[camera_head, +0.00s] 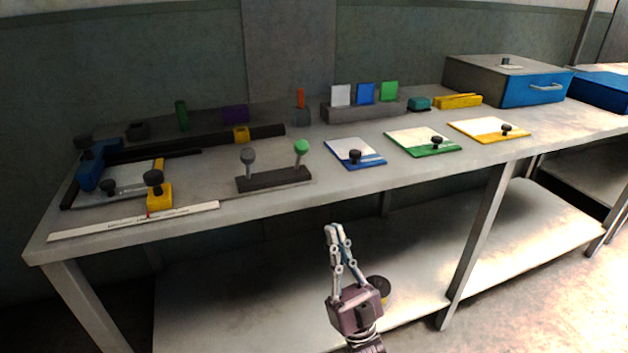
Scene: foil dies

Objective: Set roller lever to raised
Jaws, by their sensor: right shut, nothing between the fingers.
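A dark lever base (273,180) sits near the front edge of the workbench, left of the middle. It carries a lever with a grey knob (248,156) at its left end and one with a green knob (301,147) at its right end. Both levers stand up from the base. I cannot read which one is the roller lever. My right gripper (335,229) is shut and empty. It appears in front of the bench, below its top edge in the picture, apart from both levers. My left gripper is not in view.
Blue (368,161), green (430,149) and yellow (481,137) edged plates with black knobs lie right of the levers. A yellow block with a black knob (157,194) and a white ruler strip (130,222) are at left. A grey and blue box (480,76) stands at the back right.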

